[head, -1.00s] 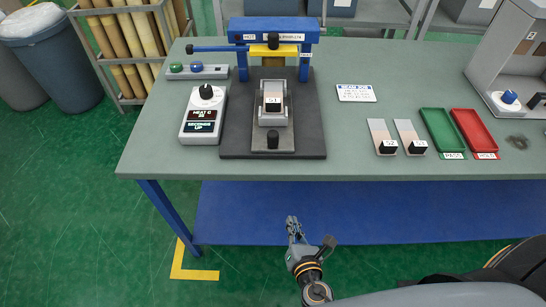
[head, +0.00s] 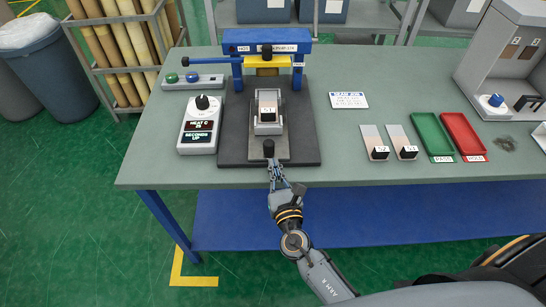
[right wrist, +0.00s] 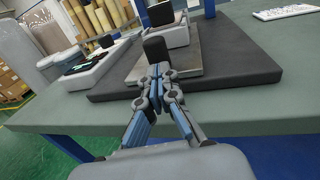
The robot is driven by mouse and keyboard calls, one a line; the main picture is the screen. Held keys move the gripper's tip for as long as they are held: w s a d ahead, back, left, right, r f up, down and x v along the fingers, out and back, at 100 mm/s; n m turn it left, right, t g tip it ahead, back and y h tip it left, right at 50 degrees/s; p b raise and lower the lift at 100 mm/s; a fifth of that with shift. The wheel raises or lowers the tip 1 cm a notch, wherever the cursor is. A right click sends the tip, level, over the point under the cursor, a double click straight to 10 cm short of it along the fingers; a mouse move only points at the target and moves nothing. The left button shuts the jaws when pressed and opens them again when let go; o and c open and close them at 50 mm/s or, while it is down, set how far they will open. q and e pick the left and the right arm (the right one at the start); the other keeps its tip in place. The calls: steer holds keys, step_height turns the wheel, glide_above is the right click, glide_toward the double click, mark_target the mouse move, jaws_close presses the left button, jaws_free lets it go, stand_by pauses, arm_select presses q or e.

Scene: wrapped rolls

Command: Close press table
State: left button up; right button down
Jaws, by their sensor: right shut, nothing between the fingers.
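The press table (head: 284,146) is a grey sliding plate on a dark base, pulled out in front of the blue press frame (head: 236,72) with its yellow bar. A holder (head: 268,129) on it carries a labelled sample strip (head: 267,99). A black knob (head: 268,148) stands at the plate's front end; it also shows in the right wrist view (right wrist: 156,47). My right gripper (head: 272,164) is shut and empty, just in front of the knob. In the right wrist view its fingertips (right wrist: 158,70) overlap the knob's lower part; I cannot tell whether they touch.
A control box (head: 200,127) with a dial stands left of the press, a button box (head: 194,81) behind it. Two strips (head: 372,138) and green (head: 430,132) and red (head: 460,132) trays lie to the right. The table front between press and strips is clear.

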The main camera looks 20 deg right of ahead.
mark_target(274, 152)
steer(key=shift+w+d, duration=0.1)
steer(key=shift+w, duration=1.1)
steer(key=w, duration=0.2)
steer(key=w+d, duration=0.1)
steer(key=w, duration=0.1)
steer(key=shift+w+d, duration=0.1)
steer(key=shift+w, duration=0.15)
steer(key=shift+s, duration=0.1)
